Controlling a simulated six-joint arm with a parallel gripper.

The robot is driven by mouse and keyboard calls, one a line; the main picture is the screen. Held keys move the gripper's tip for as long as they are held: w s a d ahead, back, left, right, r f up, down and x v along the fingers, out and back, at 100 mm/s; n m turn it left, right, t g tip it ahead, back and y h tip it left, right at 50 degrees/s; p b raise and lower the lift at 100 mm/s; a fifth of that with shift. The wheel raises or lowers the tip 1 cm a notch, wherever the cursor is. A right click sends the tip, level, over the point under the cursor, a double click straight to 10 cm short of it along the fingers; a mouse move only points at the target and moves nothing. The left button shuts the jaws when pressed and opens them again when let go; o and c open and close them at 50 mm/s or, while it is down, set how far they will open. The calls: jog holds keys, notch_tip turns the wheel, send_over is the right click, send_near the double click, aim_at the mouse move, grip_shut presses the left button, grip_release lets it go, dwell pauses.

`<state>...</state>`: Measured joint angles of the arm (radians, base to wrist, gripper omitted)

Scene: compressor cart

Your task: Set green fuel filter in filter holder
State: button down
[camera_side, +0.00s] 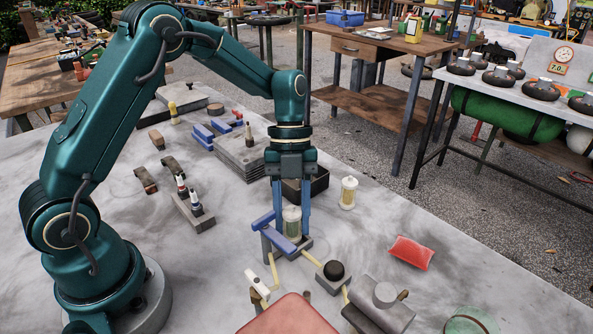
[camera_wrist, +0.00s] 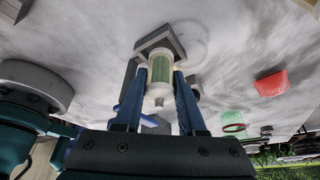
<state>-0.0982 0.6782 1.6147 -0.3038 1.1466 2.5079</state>
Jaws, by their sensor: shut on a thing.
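The green fuel filter (camera_side: 291,222) is upright between the two blue fingers of my gripper (camera_side: 290,229), which is shut on it. In the wrist view the green filter (camera_wrist: 161,69) with its pale end caps sits between the fingertips (camera_wrist: 161,80). A grey square base (camera_side: 305,243), which looks like the filter holder, is directly under the filter; it also shows in the wrist view (camera_wrist: 174,36) at the filter's far end. The filter's lower end is at or just over this base. I cannot tell whether it is seated. A blue bar partly hides the holder in the side view.
A blue bar (camera_side: 279,236) lies close beside the fingers. A yellowish filter (camera_side: 348,193) stands to the right, and a black tray (camera_side: 318,186) is behind my gripper. A black ball on a grey block (camera_side: 334,271), a grey cylinder part (camera_side: 384,305) and a red pouch (camera_side: 410,252) are nearer the front.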

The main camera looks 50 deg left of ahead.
jog(key=shift+f, duration=0.75)
jog(key=shift+f, duration=0.15)
jog(key=c, duration=0.5)
grip_release()
